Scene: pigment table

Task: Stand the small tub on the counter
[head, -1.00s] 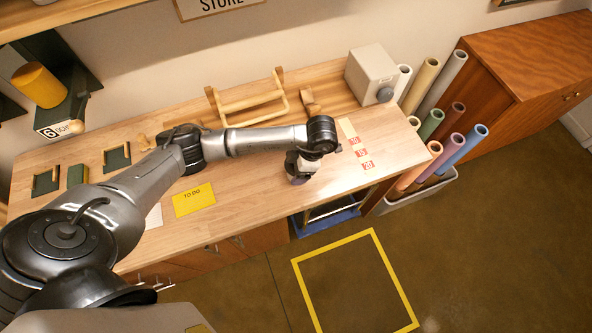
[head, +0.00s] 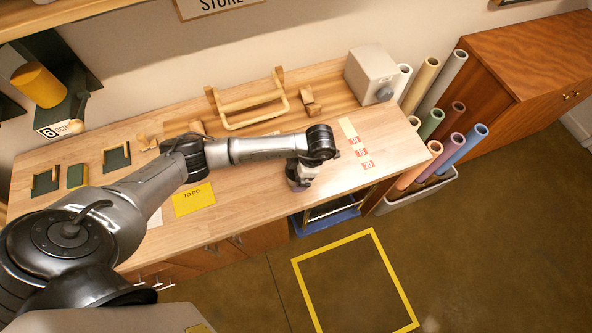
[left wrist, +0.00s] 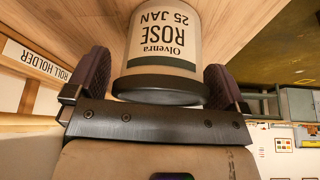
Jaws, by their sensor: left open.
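The small tub (left wrist: 165,40) is pale with a dark rim and a label reading Olvenra ROSE 25 JAN. It fills the top middle of the left wrist view, with its lettering upside down in the picture. My left gripper (left wrist: 158,74) is open, with one dark purple finger on each side of the tub. I cannot tell whether the fingers touch it. In the head view my left gripper (head: 298,183) is low at the front of the wooden counter (head: 240,150), and the arm and hand largely hide the tub. Whether its base touches the counter is unclear.
A yellow TO DO card (head: 194,199) lies left of the gripper. Red number labels (head: 361,153) lie to its right. A wooden roll holder (head: 250,105) and a grey-white box (head: 371,73) stand at the back. Coloured rolls (head: 447,150) stand beyond the counter's right end.

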